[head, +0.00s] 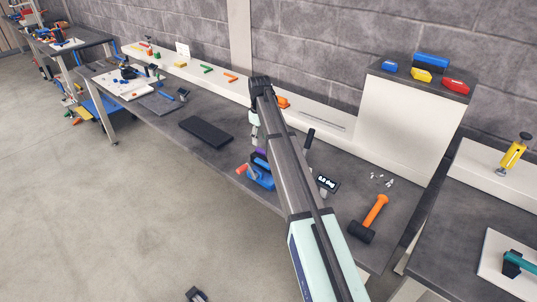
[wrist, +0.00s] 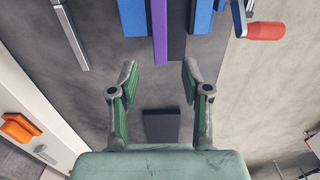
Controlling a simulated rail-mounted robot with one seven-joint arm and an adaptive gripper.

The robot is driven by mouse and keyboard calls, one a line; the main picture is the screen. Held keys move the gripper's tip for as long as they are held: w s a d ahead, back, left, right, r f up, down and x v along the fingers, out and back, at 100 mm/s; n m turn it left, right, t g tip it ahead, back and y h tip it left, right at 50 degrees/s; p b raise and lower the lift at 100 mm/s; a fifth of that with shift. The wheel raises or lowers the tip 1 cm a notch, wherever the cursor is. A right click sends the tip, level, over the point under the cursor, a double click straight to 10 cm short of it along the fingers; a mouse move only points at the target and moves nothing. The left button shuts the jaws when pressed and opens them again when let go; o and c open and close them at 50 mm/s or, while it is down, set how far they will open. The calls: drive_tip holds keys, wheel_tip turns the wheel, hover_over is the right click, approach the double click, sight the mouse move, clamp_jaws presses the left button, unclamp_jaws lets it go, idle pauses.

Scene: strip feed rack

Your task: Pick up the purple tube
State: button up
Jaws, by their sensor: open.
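The purple tube (wrist: 159,30) shows in the wrist view as a narrow upright strip at the top middle, between blue parts. In the head view a small purple patch (head: 262,153) shows behind the blue vise-like device (head: 260,176), partly hidden by my arm. My gripper (wrist: 158,75) is open and empty, with its two green-padded fingers spread. In the wrist view the tube's near end lies just beyond the fingertips, roughly centred between them and apart from both. In the head view my gripper (head: 254,132) hangs over the bench, close to the blue device.
A red crank handle (wrist: 265,31) sticks out at the right of the blue parts. A metal bar (wrist: 70,35) lies to the left. A dark pad (head: 206,132) lies on the bench. A white ledge (head: 196,74) runs along the back. An orange mallet (head: 375,212) lies at right.

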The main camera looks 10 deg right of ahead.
sight(261, 150)
drive_tip(key=shift+s+d+f+p, duration=0.1)
drive_tip(key=shift+f+p, duration=0.55)
drive_tip(key=shift+f, duration=0.7)
drive_tip(key=shift+s+f+p, duration=0.1)
drive_tip(key=shift+f+p, duration=0.55)
drive_tip(key=shift+f, duration=0.65)
clamp_jaws()
